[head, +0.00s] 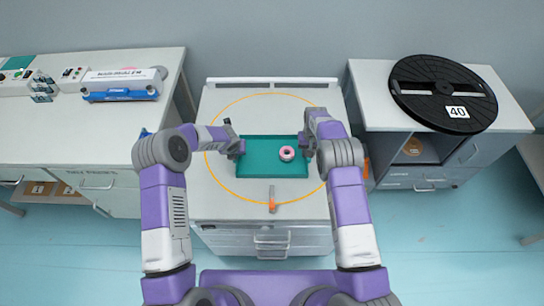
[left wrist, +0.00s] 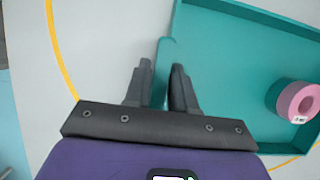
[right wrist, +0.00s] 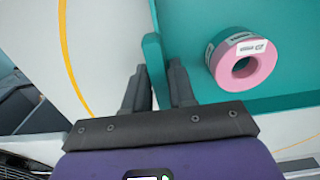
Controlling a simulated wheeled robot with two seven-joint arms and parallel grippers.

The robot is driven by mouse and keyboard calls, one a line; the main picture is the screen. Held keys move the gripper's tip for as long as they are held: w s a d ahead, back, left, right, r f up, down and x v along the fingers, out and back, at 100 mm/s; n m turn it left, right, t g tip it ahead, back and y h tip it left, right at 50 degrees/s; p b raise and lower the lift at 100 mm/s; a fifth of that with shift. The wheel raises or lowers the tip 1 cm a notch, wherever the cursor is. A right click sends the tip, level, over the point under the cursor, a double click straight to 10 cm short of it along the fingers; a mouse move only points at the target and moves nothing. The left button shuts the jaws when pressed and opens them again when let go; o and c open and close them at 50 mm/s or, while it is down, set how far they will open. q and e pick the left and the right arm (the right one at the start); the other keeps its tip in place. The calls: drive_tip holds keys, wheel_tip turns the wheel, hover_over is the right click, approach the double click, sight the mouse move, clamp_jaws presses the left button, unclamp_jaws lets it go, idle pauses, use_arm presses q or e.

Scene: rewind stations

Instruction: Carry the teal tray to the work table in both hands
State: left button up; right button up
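The teal tray (head: 256,170) is over the white top of the middle cabinet, inside an orange ring. I cannot tell whether it rests there or is slightly raised. A pink-topped ring-shaped roll (head: 287,153) lies in it right of the middle; it also shows in the right wrist view (right wrist: 258,66). My left gripper (left wrist: 162,72) is shut on the tray's left handle, which fills the gap between its fingers. My right gripper (right wrist: 158,75) is shut on the right handle in the same way. The head view mostly hides both handles.
A counter (head: 80,125) on the left holds a blue-and-white device (head: 122,88) and small boxes. A cabinet (head: 370,105) on the right carries a large black disc (head: 440,92) marked 40. A small orange-tipped tool (head: 272,205) lies in front of the tray on the middle cabinet (head: 235,205).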

use_arm(q)
clamp_jaws()
use_arm(e)
clamp_jaws()
use_arm(q)
drive_tip(key=shift+r, duration=0.1)
use_arm(e)
drive_tip(key=shift+r, duration=0.1)
